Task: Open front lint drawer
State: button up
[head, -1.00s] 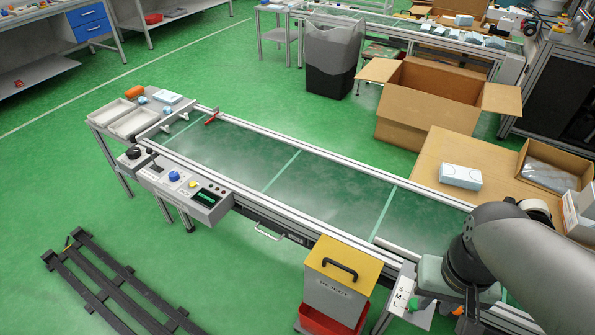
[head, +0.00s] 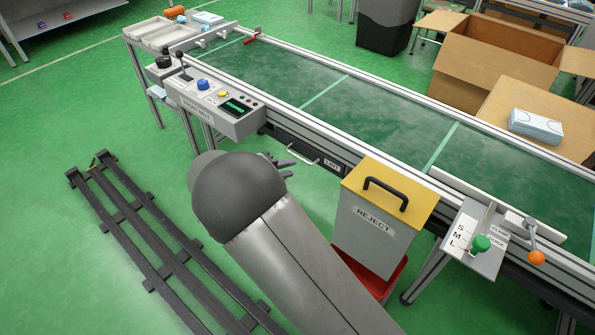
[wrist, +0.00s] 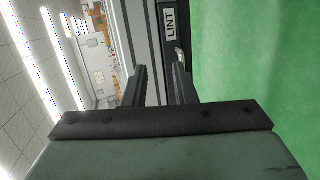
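The lint drawer (head: 310,147) is a dark front under the conveyor's near side, flush with the frame around it. Its pale bar handle (head: 304,154) stands out in front, left of a LINT label (head: 332,165). In the wrist view the LINT label (wrist: 170,24) is upper middle, and a bit of the handle (wrist: 180,56) shows by the right fingertip, the rest hidden. My gripper (head: 286,160) is just in front of the handle's left end. In the wrist view my gripper (wrist: 160,70) has its two fingers apart, with nothing seen held between them.
A grey REJECT bin (head: 373,221) with a yellow lid stands right of the drawer, over a red tray (head: 384,278). A control box (head: 220,112) is on the left. A black slatted rack (head: 150,235) lies on the green floor. Floor before the drawer is otherwise clear.

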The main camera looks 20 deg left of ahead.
aim_at(296, 156)
jog(key=s+a+f+n+t+y+b, duration=0.1)
jog(key=s+a+f+n+t+y, duration=0.15)
jog(key=a+f, duration=0.4)
jog(key=shift+m+h, duration=0.25)
jog(key=b+x, duration=0.1)
jog(key=x, duration=0.4)
jog(key=r+b+x, duration=0.1)
jog(key=x, duration=0.5)
jog(key=r+b+x, duration=0.1)
jog(key=x, duration=0.4)
jog(key=shift+w+a, duration=0.25)
jog(key=shift+w, duration=0.55)
jog(key=shift+s, duration=0.1)
grip_shut()
